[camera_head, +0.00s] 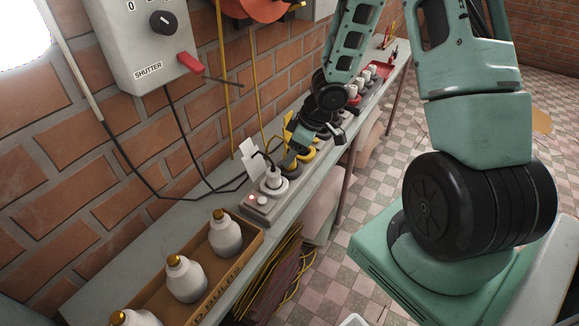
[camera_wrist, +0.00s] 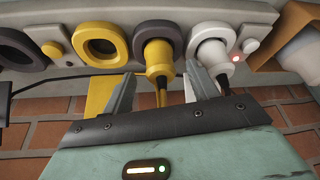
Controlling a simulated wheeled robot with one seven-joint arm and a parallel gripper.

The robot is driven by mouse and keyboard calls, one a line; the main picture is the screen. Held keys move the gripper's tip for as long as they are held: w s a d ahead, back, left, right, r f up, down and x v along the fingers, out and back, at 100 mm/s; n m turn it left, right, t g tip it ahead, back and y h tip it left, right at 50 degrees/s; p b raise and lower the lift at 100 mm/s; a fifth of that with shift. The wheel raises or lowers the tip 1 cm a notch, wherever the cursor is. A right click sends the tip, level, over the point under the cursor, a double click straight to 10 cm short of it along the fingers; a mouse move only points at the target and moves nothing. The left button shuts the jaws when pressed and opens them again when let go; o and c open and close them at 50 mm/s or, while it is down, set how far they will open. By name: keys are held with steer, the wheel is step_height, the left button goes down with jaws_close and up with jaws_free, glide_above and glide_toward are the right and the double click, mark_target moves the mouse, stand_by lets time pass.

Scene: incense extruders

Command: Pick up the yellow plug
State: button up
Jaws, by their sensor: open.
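In the head view, my gripper (camera_head: 297,148) is over the strip (camera_head: 258,209) on the bench and hides most of the yellow plug. A white plug (camera_wrist: 212,53) sits in the neighbouring socket, close to the right finger; it also shows in the head view (camera_head: 273,181).
An empty yellow-ringed socket (camera_wrist: 102,45) is on the other side. A white card (camera_head: 252,155) and a yellow card (camera_wrist: 101,93) stand by the cords. The brick wall (camera_head: 130,150) runs close behind the bench.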

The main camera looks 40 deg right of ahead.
steer(key=b+x, duration=0.1)
steer(key=x, duration=0.2)
steer(key=c, duration=1.1)
steer(key=shift+r, duration=0.1)
